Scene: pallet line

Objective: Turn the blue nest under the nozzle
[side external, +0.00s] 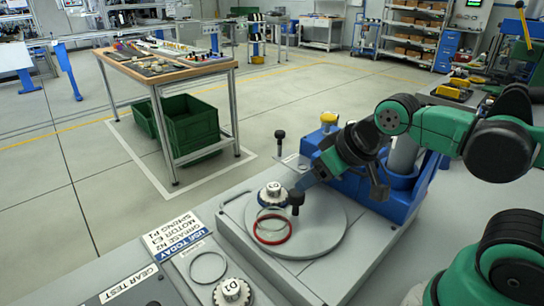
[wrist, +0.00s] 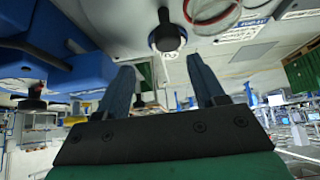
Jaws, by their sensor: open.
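The grey turntable (side external: 325,225) carries a red ring (side external: 272,239), a pale ring overlapping it, and a white toothed part marked C (side external: 272,193). A black knob (side external: 296,198) stands upright beside them. The knob (wrist: 167,38) and red ring (wrist: 218,27) also show at the top of the wrist view. My gripper (side external: 316,170) is above the turntable's far side. In the wrist view, my gripper (wrist: 161,66) has its two fingers apart, with nothing between them.
A blue machine housing (side external: 345,182) with a yellow cap (side external: 328,118) stands close behind my gripper. Another black knob (side external: 280,140) rises at the bench's far edge.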

